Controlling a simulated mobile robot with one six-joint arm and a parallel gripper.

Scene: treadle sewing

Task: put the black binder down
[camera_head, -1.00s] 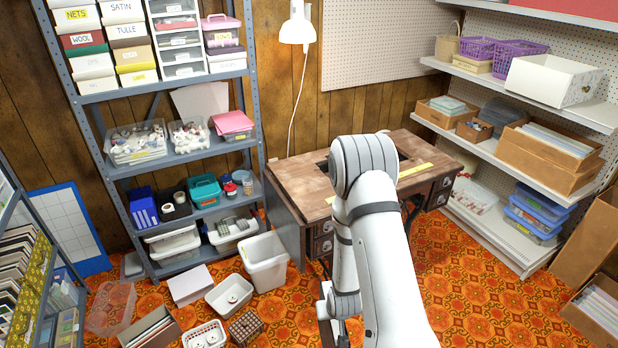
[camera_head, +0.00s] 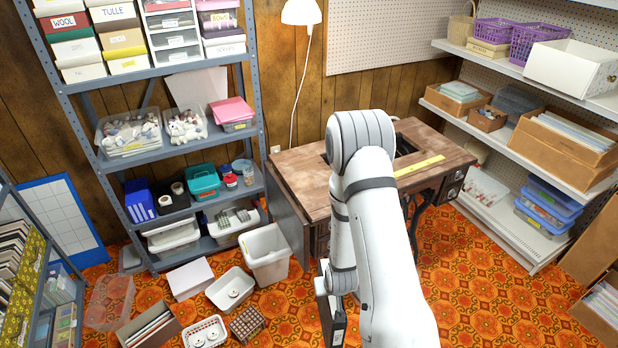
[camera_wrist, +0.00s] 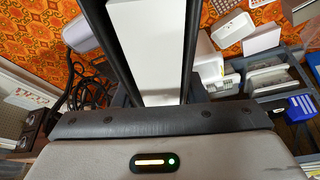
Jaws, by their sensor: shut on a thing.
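The black binder (camera_head: 338,326) shows as a dark upright slab with a small pale label at the bottom of the head view, partly hidden by my arm. In the wrist view my gripper (camera_wrist: 150,55) has its two dark fingers on either side of a white face with dark edges, which looks like part of the binder (camera_wrist: 153,40). The gripper is shut on it. The binder's far end is out of view, and the fingertips are hidden behind my arm in the head view.
The wooden sewing table (camera_head: 300,180) stands behind my arm, with a yellow ruler (camera_head: 420,166) on it. A grey shelf unit (camera_head: 165,155) holds a blue holder (camera_head: 139,200). A white bin (camera_head: 266,253) and several boxes stand on the floor. Patterned floor (camera_head: 490,285) at right is clear.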

